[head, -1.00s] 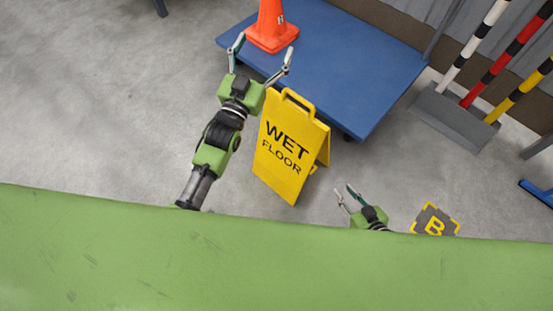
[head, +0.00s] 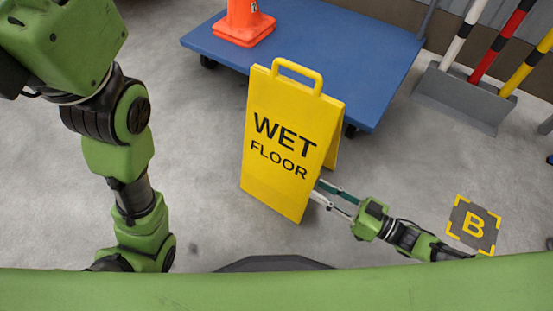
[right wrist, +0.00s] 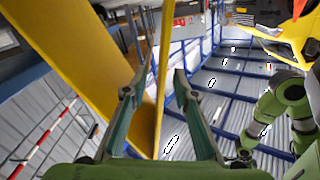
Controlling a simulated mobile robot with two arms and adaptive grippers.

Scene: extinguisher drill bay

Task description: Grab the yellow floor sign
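The yellow floor sign (head: 285,140) reads "WET FLOOR" and stands upright on the floor as a folded A-frame with a loop handle on top. My right gripper (head: 324,193) is open at the sign's lower right edge, with its fingertips close to the side gap. In the right wrist view its two fingers (right wrist: 163,70) are apart, with a yellow edge of the sign (right wrist: 60,50) between them; I cannot tell if they touch it. My left arm is raised at the left of the head view, and its gripper is out of view.
A blue platform cart (head: 330,65) with an orange cone (head: 243,25) stands behind the sign. A grey rack (head: 465,98) holds striped poles at the right. Floor left of the sign is clear.

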